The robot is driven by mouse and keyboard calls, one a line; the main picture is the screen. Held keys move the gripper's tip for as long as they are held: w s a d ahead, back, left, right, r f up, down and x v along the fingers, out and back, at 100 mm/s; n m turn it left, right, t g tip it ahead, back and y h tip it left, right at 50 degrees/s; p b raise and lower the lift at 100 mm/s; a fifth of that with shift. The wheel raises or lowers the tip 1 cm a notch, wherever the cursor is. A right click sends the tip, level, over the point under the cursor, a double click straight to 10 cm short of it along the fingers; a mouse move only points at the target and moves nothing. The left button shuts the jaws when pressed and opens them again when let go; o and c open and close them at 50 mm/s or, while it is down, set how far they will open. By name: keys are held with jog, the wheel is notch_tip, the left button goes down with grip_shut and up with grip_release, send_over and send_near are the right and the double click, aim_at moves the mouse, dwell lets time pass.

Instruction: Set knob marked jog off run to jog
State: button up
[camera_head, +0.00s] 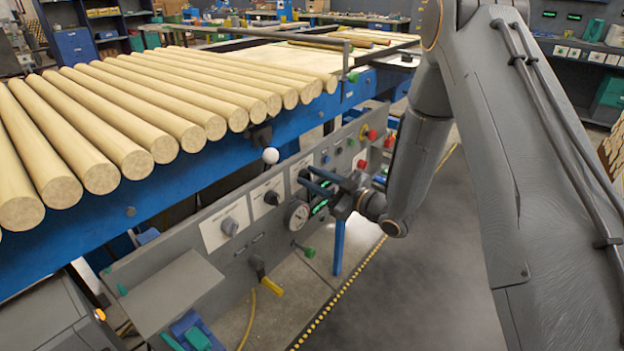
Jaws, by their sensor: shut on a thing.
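A grey control panel (141,276) runs along the front of the blue machine. It has several white label plates with knobs. A grey knob (230,226) sits on the left plate, and a dark knob (271,197) sits on the middle plate. The lettering is too small to read, so I cannot tell which is marked jog off run. My gripper (306,179) reaches in from the right, in front of a third white plate (296,173). Its fingers are shut on a knob there. The fingers hide that knob, so its setting cannot be seen.
A round gauge (297,215) and a green display (320,206) lie just below my gripper. A white ball-topped lever (270,156) stands close on the left. Red buttons (361,164) are to the right. A yellow-handled lever (271,286) hangs below. Wooden rods (150,110) lie above.

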jog(key=n+b, duration=0.1)
jog(key=n, duration=0.3)
jog(key=shift+n+b, duration=0.6)
jog(key=shift+n, duration=1.2)
jog(key=o, duration=1.1)
jog(key=shift+d, duration=0.15)
jog(key=shift+c, duration=0.2)
jog(key=v, duration=0.7)
jog(key=shift+s+d, duration=0.2)
jog(key=shift+s, duration=0.05)
